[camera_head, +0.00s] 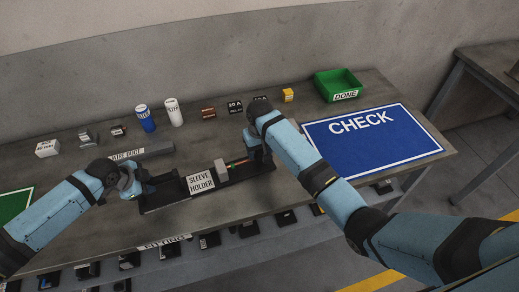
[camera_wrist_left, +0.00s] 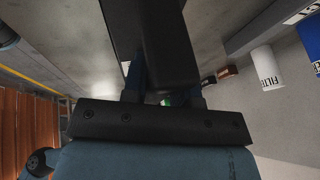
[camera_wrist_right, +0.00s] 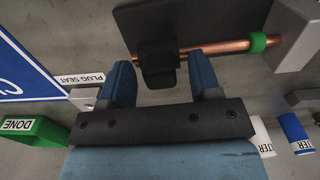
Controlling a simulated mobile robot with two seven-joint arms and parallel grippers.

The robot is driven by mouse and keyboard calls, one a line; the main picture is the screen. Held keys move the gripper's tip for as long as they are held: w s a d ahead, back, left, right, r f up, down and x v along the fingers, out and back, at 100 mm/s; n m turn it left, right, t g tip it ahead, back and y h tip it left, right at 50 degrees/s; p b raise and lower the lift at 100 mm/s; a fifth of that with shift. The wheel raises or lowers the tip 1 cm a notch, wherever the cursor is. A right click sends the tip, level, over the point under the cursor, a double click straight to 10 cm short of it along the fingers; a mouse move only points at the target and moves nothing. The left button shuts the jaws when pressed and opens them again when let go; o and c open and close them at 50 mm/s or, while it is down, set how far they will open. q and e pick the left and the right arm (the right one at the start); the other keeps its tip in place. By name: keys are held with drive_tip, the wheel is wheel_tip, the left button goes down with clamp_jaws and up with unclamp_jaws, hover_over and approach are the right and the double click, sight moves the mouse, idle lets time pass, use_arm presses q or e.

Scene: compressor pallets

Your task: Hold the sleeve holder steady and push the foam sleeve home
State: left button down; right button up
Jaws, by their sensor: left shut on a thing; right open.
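The black sleeve holder (camera_head: 230,179) lies along the bench with a white SLEEVE HOLDER label. My left gripper (camera_head: 148,184) is shut on its left end; in the left wrist view the black holder (camera_wrist_left: 155,45) fills the space beyond the fingers. A copper tube (camera_wrist_right: 205,45) with a green ring (camera_wrist_right: 258,43) runs into a grey block (camera_wrist_right: 297,38). The black foam sleeve (camera_wrist_right: 157,62) is on the tube, apart from the green ring. My right gripper (camera_wrist_right: 160,75) is open, one finger on each side of the sleeve, with visible gaps.
A blue CHECK mat (camera_head: 372,145) and a green DONE bin (camera_head: 338,85) are on the right. Several small parts and two cans, blue (camera_head: 145,118) and white (camera_head: 173,112), stand behind the holder. A grey wire duct (camera_head: 142,153) lies behind its left end.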

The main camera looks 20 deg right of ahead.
sight(238, 163)
clamp_jaws()
drive_tip(key=a, duration=0.7)
drive_tip(key=shift+s+a, duration=0.3)
drive_tip(key=shift+s, duration=0.1)
unclamp_jaws()
wheel_tip(238, 163, up, 12)
idle(0.4)
